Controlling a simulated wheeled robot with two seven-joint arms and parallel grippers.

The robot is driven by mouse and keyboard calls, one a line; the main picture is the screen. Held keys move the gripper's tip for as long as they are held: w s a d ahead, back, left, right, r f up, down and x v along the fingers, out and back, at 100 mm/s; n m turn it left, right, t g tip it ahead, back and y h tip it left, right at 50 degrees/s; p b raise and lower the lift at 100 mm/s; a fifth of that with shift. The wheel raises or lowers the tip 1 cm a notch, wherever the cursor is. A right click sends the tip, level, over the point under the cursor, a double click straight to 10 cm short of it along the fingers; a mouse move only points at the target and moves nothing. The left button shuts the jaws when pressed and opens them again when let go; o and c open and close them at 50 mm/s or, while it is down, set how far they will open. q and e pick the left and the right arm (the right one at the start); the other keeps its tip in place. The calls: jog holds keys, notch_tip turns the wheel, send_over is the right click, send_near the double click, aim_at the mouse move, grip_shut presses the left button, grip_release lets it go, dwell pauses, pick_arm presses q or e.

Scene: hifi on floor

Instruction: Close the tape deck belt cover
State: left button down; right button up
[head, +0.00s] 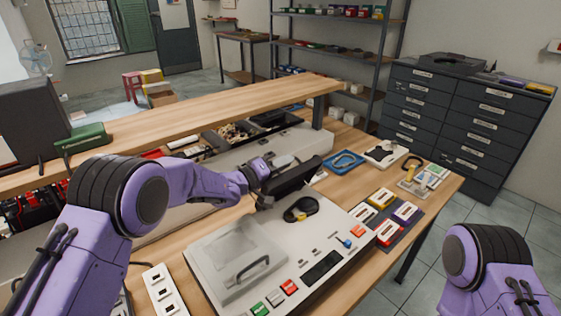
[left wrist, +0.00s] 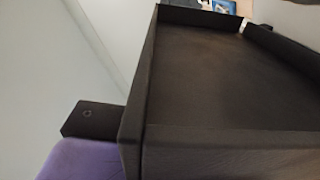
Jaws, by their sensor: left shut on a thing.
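The tape deck (head: 313,243) is a pale flat unit on the wooden bench. Its dark belt cover (head: 293,177) stands raised and tilted at the deck's back edge. A black round part with a yellow piece (head: 300,209) lies exposed in front of it. My left gripper (head: 258,172) reaches in from the left and is shut on the cover's left end. In the left wrist view the hollow inside of the cover (left wrist: 205,75) fills much of the picture. Part of my purple left gripper shows at lower left; the grip itself is hidden. My right arm shows at lower right, its gripper out of view.
A grey lid with a handle (head: 237,262) covers the deck's left part. Coloured cassettes (head: 389,232) lie on a dark mat to the right. A blue tray (head: 345,162) sits behind. A raised wooden shelf (head: 180,128) runs along the bench's back.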

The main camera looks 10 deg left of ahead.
pick_arm(q)
jog(key=shift+s+f, duration=0.1)
jog(key=shift+f, duration=0.05)
jog(key=c, duration=1.2)
grip_release()
jog(key=shift+s+a, duration=0.15)
jog(key=shift+a, duration=0.05)
jog(key=b+v, duration=0.3)
jog(key=v, duration=0.7)
